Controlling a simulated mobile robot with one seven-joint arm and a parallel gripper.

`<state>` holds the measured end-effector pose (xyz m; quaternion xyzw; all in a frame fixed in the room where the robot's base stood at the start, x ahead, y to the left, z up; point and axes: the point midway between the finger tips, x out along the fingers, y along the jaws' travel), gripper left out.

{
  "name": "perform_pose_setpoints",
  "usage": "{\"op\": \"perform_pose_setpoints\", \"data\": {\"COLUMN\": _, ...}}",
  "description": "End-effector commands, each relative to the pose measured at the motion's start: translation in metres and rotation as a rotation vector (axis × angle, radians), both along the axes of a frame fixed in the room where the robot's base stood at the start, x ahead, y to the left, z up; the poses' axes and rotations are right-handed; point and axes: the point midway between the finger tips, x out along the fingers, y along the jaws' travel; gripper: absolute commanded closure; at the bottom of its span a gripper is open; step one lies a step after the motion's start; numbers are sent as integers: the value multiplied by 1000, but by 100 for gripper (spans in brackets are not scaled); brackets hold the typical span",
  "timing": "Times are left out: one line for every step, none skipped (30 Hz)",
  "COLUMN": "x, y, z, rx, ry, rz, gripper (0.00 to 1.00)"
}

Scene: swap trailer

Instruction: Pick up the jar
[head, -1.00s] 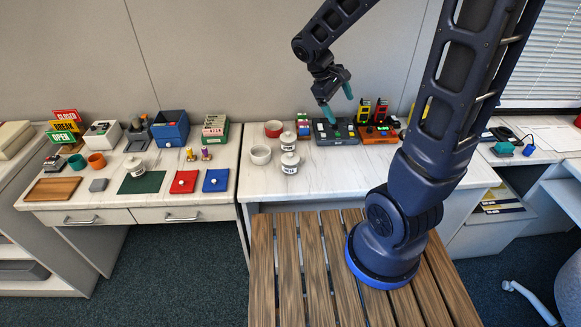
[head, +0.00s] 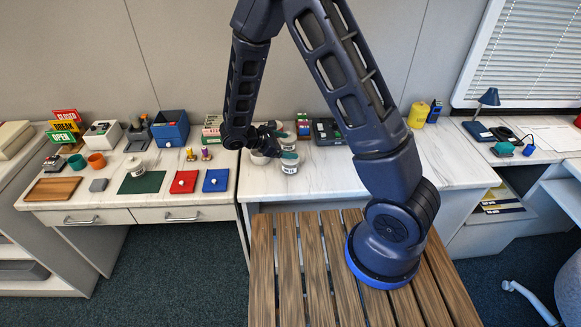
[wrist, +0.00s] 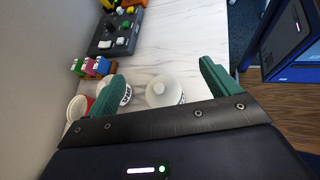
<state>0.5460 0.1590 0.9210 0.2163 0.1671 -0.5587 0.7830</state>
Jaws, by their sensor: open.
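Two white lidded jars with dark lettering stand close together on the middle counter. The front jar (head: 290,167) shows below my gripper (head: 289,146) in the head view, its top partly covered by a teal finger. In the wrist view this jar (wrist: 164,92) lies between my two spread fingers, nearer the middle, with nothing gripped. The back jar (wrist: 121,91) is beside the left finger there and partly hidden by it. My gripper is open and points right along the counter.
A red bowl (wrist: 76,106) sits by the wall side, left of my gripper in the wrist view. Coloured blocks (wrist: 92,66) and a dark control box (wrist: 113,38) stand beyond. The counter right of the jars is clear.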

Motion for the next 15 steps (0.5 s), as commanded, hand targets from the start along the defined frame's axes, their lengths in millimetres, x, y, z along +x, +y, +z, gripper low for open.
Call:
{"op": "perform_pose_setpoints", "data": {"x": -3, "y": 10, "z": -14, "rx": -31, "ry": 15, "rz": 45, "gripper": 13}}
{"op": "perform_pose_setpoints", "data": {"x": -4, "y": 15, "z": -21, "rx": -49, "ry": 23, "rz": 70, "gripper": 13}}
{"op": "perform_pose_setpoints", "data": {"x": -6, "y": 22, "z": -31, "rx": -71, "ry": 32, "rz": 105, "gripper": 13}}
{"op": "perform_pose_setpoints", "data": {"x": -7, "y": 27, "z": -37, "rx": -87, "ry": 37, "rz": 128, "gripper": 13}}
{"op": "perform_pose_setpoints", "data": {"x": -8, "y": 31, "z": -44, "rx": -103, "ry": 43, "rz": 152, "gripper": 13}}
{"op": "perform_pose_setpoints", "data": {"x": -10, "y": 36, "z": -52, "rx": -121, "ry": 51, "rz": 180, "gripper": 13}}
{"op": "perform_pose_setpoints", "data": {"x": -11, "y": 40, "z": -57, "rx": -133, "ry": 55, "rz": 201, "gripper": 13}}
{"op": "perform_pose_setpoints", "data": {"x": -13, "y": 43, "z": -62, "rx": -145, "ry": 60, "rz": 217, "gripper": 13}}
{"op": "perform_pose_setpoints", "data": {"x": -14, "y": 47, "z": -68, "rx": -158, "ry": 65, "rz": 239, "gripper": 13}}
{"op": "perform_pose_setpoints", "data": {"x": -15, "y": 50, "z": -72, "rx": -166, "ry": 67, "rz": 254, "gripper": 13}}
{"op": "perform_pose_setpoints", "data": {"x": -16, "y": 52, "z": -75, "rx": -174, "ry": 71, "rz": 264, "gripper": 13}}
{"op": "perform_pose_setpoints", "data": {"x": -17, "y": 54, "z": -79, "rx": -181, "ry": 73, "rz": 276, "gripper": 13}}
{"op": "perform_pose_setpoints", "data": {"x": -18, "y": 55, "z": -81, "rx": -186, "ry": 75, "rz": 283, "gripper": 13}}
{"op": "perform_pose_setpoints", "data": {"x": -18, "y": 56, "z": -82, "rx": -189, "ry": 75, "rz": 290, "gripper": 13}}
{"op": "perform_pose_setpoints", "data": {"x": -18, "y": 57, "z": -84, "rx": -193, "ry": 77, "rz": 295, "gripper": 13}}
